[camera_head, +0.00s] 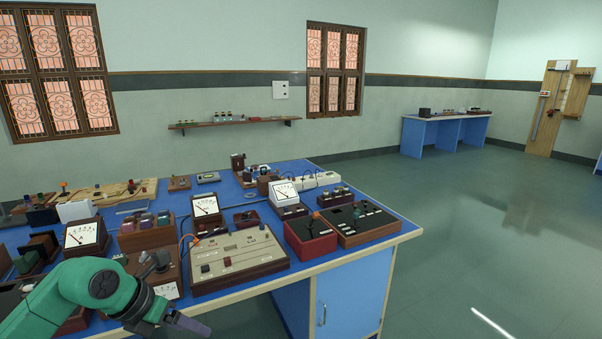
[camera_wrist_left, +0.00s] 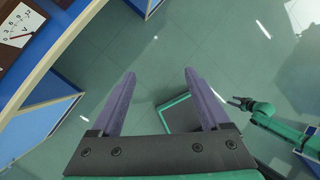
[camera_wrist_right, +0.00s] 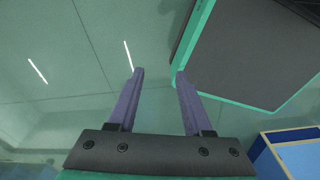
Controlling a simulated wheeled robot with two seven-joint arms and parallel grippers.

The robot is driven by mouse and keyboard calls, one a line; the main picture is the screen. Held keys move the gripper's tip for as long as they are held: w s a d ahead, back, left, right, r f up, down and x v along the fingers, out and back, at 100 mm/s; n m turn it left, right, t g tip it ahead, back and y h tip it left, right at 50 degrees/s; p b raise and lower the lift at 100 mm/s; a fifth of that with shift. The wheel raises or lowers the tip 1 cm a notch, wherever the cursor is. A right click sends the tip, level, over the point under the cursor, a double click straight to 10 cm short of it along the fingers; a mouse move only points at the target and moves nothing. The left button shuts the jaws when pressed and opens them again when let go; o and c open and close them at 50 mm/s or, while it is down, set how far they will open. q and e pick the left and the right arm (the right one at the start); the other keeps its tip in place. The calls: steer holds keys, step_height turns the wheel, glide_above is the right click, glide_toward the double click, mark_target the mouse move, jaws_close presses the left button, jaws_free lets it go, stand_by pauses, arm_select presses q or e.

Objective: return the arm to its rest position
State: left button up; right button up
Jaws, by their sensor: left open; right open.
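My green left arm comes in at the lower left of the head view, over the front edge of the bench. Its gripper (camera_head: 188,325) shows there as a purple finger at the bottom. In the left wrist view the left gripper (camera_wrist_left: 160,100) is open and empty, with two purple fingers wide apart above the floor. In the right wrist view the right gripper (camera_wrist_right: 158,95) is open and empty, above the bare floor. The right gripper is not seen in the head view. A green arm of mine shows at the right of the left wrist view.
A blue-topped bench (camera_head: 398,222) holds a beige control panel (camera_head: 237,262), a dark red box (camera_head: 310,238) and several meters, close to my left arm. Its edge also shows in the left wrist view (camera_wrist_left: 62,45). Open floor (camera_head: 480,235) lies to the right. Another bench (camera_head: 445,130) stands far back.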

arm_select(q)
steer(key=w+d+f+n+t+h, duration=0.45)
steer(key=w+f+n+h, duration=0.3)
steer(key=n, duration=0.25)
steer(key=s+a+f+n+t+y, duration=0.2)
steer(key=a+f+n+y, duration=0.2)
steer(key=a+f+n, duration=0.55)
steer(key=s+a+f+n+t+y, duration=0.1)
steer(key=s+a+f+n+y, duration=0.15)
steer(key=f+n+y, duration=0.75)
steer(key=s+f+n+g+h, duration=0.2)
steer(key=s+f+n+g, duration=0.25)
steer(key=s+f, duration=1.45)
steer(key=s+d+f+n+g, duration=0.1)
steer(key=s+f+g, duration=0.1)
steer(key=s, duration=0.4)
steer(key=s+d+f+n+g, duration=0.1)
steer(key=s+d+f+g, duration=0.1)
steer(key=s, duration=0.4)
steer(key=s+d+f+g, duration=0.1)
steer(key=s+f+g, duration=0.1)
steer(key=s+f, duration=0.2)
steer(key=s, duration=0.3)
steer(key=shift+d+n, duration=0.25)
steer(key=shift+n, duration=0.15)
arm_select(e)
steer(key=shift+w, duration=0.8)
